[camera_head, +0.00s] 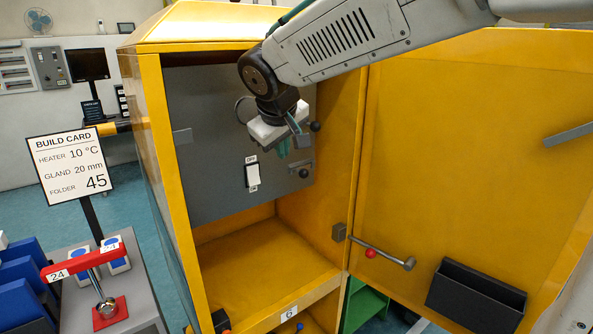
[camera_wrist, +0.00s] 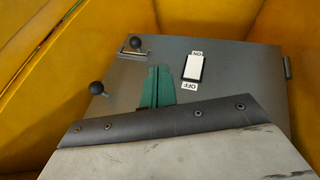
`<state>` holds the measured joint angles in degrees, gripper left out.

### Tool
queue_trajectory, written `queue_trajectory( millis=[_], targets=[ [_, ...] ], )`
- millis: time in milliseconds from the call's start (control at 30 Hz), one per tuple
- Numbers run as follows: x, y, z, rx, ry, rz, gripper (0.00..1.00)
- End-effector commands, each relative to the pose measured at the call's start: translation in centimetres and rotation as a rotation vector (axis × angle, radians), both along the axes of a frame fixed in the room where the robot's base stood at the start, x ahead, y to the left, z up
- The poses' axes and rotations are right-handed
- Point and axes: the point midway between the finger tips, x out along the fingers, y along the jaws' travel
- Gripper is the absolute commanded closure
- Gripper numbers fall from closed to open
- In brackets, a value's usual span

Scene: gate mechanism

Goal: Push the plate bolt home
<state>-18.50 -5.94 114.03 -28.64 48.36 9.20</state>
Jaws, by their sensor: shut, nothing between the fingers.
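A grey plate (camera_head: 215,190) stands upright inside the yellow cabinet; it also shows in the wrist view (camera_wrist: 240,80). Near its right edge are two black ball knobs, an upper one (camera_head: 315,127) and a lower one (camera_head: 303,173) beside a small light bracket. The wrist view shows the plate turned over, with the lower knob (camera_wrist: 135,43) and the upper knob (camera_wrist: 96,88). I cannot tell which knob is on the plate bolt. My gripper (camera_wrist: 158,70) has its green fingers together and empty. It is in front of the plate, apart from both knobs.
A white ON/OFF rocker switch (camera_head: 253,176) is on the plate, left of the lower knob. The yellow door (camera_head: 450,150) is open at right, with a lever (camera_head: 385,252) near the hinge side and a black bin (camera_head: 475,295). The cabinet floor (camera_head: 260,260) is clear.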

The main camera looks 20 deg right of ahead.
Motion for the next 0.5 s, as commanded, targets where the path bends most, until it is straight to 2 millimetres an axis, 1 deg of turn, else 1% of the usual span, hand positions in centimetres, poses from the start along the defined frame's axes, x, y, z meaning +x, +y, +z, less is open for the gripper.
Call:
queue_trajectory(
  millis=[167, 267, 367, 500],
  targets=[
    [0.0, -0.1, -0.2, 0.000, 0.002, -0.002, 1.00],
    [0.4, -0.3, -0.9, -0.001, 0.004, -0.003, 1.00],
    [1.2, -0.6, -2.1, 0.000, 0.005, -0.003, 1.00],
    [2.7, -1.2, -4.6, -0.001, 0.006, -0.003, 1.00]
  ],
)
